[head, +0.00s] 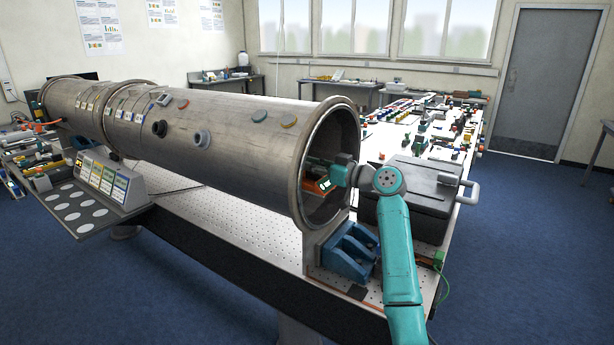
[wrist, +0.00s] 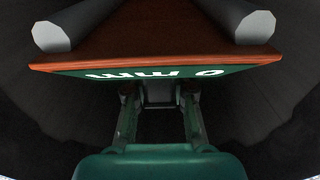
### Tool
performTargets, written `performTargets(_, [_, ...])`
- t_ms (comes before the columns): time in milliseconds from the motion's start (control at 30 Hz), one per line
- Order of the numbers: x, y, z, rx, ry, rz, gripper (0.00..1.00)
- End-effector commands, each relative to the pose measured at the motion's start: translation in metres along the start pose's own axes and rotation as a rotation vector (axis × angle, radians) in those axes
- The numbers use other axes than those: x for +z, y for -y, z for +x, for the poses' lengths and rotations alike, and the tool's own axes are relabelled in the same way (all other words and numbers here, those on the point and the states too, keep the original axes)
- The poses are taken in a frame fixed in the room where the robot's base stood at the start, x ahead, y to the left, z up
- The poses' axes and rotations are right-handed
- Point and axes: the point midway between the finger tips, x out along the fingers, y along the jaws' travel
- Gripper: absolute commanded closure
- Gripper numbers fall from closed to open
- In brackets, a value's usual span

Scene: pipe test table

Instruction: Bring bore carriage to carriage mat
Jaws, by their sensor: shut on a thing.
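The bore carriage (head: 317,187) is an orange-brown block just inside the open mouth of the big metal pipe (head: 240,140). In the wrist view the carriage (wrist: 155,45) shows its orange edge, a green label with white letters and two grey rollers. My gripper (head: 335,178) reaches into the pipe mouth at the carriage's near end. In the wrist view my gripper's fingers (wrist: 160,100) are shut on a grey part below the label, partly in shadow. The far end of the carriage is hidden. I cannot make out the carriage mat for certain.
A blue cradle (head: 345,252) supports the pipe end on the perforated table (head: 260,225). A large dark case (head: 415,195) stands close right of the pipe mouth. Many small parts crowd the table behind it. A small dark patch (head: 357,292) lies near the table's front corner.

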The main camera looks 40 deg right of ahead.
Motion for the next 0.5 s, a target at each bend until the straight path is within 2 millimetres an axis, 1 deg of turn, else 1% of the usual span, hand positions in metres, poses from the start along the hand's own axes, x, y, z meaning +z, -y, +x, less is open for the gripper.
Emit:
performTargets(33, [0.003, -0.002, -0.013, 0.006, 0.002, 0.001, 1.00])
performTargets(167, [0.003, -0.002, -0.044, 0.005, 0.001, 0.001, 1.00])
performTargets(400, [0.003, -0.002, -0.109, 0.006, 0.001, 0.001, 1.00])
performTargets(500, [0.003, -0.002, -0.133, 0.006, 0.002, 0.001, 1.00])
